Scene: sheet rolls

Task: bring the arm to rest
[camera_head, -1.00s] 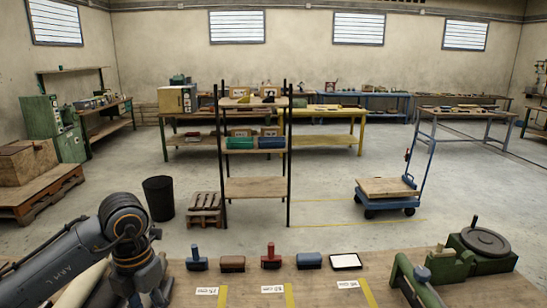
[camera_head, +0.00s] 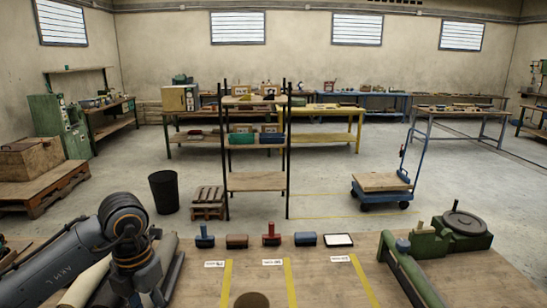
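My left arm (camera_head: 65,262) comes in from the lower left and bends down at a dark joint (camera_head: 124,216). Its lower end (camera_head: 135,270) runs down to the bottom edge of the picture, and the gripper itself does not show. My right arm and gripper are not in view. Beside and partly behind my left arm lie a cream roll (camera_head: 84,284) and a darker roll (camera_head: 168,252). Whether either roll touches the arm cannot be told.
The wooden bench (camera_head: 320,280) carries a blue-handled tool (camera_head: 204,238), brown block (camera_head: 237,241), red-handled tool (camera_head: 271,236), blue block (camera_head: 305,239) and white-topped block (camera_head: 338,240). Green machinery (camera_head: 455,232) stands at right. A brown disc (camera_head: 251,300) shows at the bottom edge. The bench middle is clear.

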